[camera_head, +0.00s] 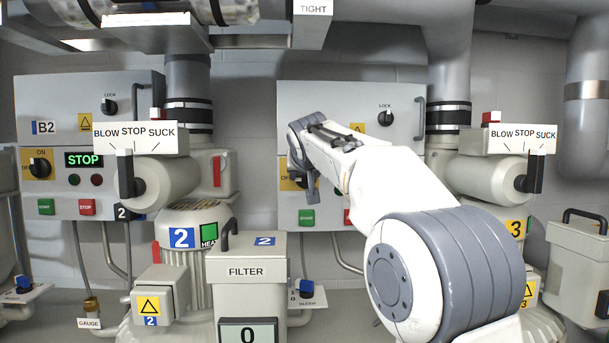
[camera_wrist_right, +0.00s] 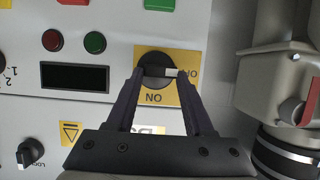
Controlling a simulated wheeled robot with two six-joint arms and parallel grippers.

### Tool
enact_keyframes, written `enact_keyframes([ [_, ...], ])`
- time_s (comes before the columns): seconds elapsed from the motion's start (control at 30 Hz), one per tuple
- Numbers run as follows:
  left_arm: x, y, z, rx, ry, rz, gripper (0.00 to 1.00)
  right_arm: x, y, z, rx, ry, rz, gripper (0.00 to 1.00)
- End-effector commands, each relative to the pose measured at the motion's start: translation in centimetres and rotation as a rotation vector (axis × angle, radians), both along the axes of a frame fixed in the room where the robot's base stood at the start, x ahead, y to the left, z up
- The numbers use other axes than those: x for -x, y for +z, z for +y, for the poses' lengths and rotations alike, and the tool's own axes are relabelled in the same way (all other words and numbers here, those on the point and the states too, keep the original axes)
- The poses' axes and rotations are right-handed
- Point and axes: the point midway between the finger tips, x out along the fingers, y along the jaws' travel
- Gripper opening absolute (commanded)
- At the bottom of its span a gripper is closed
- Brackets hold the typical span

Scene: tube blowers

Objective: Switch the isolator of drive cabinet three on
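The middle drive cabinet (camera_head: 350,98) stands right of the one marked B2; blower 3 is beside it. Its isolator is mostly hidden behind my gripper in the head view. In the right wrist view, turned upside down, the isolator knob (camera_wrist_right: 155,66) is black on a yellow plate (camera_wrist_right: 180,60) with ON and OFF, its white mark toward OFF. The cabinet's display (camera_wrist_right: 75,77) is dark. My right gripper (camera_wrist_right: 160,75) is open, with fingertips on either side of the knob; contact cannot be told. It also shows in the head view (camera_head: 296,170). My left gripper is out of view.
Cabinet B2 (camera_head: 140,90) at left shows STOP on a lit green display. A LOCK knob (camera_head: 385,118) sits above the isolator. A filter box (camera_head: 250,258) stands in front, lower left of my arm. Blower 3's valve lever (camera_head: 535,173) juts out at right.

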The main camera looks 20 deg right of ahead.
Motion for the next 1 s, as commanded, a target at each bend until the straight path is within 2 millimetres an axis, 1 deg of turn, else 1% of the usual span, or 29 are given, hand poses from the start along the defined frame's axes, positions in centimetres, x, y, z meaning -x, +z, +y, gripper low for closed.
enact_keyframes([
  [0.03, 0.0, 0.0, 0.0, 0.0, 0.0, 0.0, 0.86, 0.0, 0.0, 0.0, 0.0, 0.0, 0.0, 0.29],
  [0.07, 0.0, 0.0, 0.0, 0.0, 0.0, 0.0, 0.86, 0.0, 0.0, 0.0, 0.0, 0.0, 0.0, 0.17],
  [0.1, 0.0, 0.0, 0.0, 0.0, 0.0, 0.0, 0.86, 0.0, 0.0, 0.0, 0.0, 0.0, 0.0, 0.02],
  [0.13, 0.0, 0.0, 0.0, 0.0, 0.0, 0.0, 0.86, 0.0, 0.0, 0.0, 0.0, 0.0, 0.0, 0.0],
  [0.37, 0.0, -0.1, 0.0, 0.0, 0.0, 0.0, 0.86, 0.0, 0.0, 0.0, -0.02, 0.0, -0.006, 0.0],
  [0.57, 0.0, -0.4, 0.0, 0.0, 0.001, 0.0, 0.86, 0.1, 0.0, -0.2, -0.098, -0.001, -0.028, 0.0],
  [0.77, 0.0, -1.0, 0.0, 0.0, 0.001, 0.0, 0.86, 0.2, 0.0, -0.5, -0.245, -0.002, -0.072, 0.0],
  [1.0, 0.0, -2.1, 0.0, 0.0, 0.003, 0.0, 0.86, 0.3, -0.1, -0.8, -0.464, -0.002, -0.135, 0.0],
])
